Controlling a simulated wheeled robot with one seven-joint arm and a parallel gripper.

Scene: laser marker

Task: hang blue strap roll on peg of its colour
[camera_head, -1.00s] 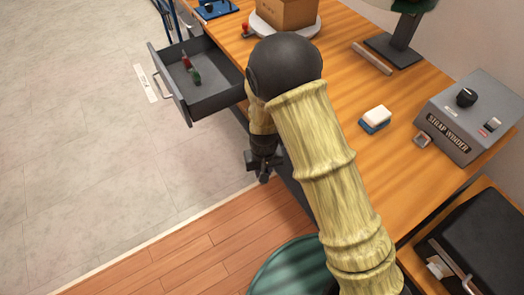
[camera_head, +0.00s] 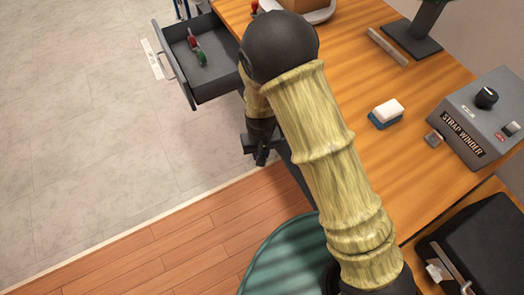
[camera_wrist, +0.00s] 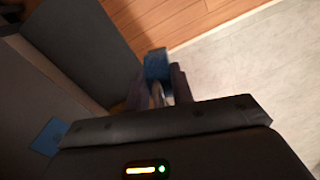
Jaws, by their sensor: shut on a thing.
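The blue strap roll (camera_wrist: 157,66) is between the fingertips of my gripper (camera_wrist: 160,90) in the wrist view. It shows as a small blue piece past the fingers, over the floor. My gripper is shut on it. In the head view my gripper (camera_head: 260,155) hangs beside the bench edge, just below the open drawer; the roll cannot be made out there. No peg of any colour can be made out in either view.
The grey drawer (camera_head: 222,84) stands open with small red and green items (camera_head: 197,48) inside. The wooden bench (camera_head: 350,85) carries a blue-and-white block (camera_head: 386,113) and the strap winder (camera_head: 478,122). A green round object (camera_head: 275,262) is at the bottom. Floor at left is clear.

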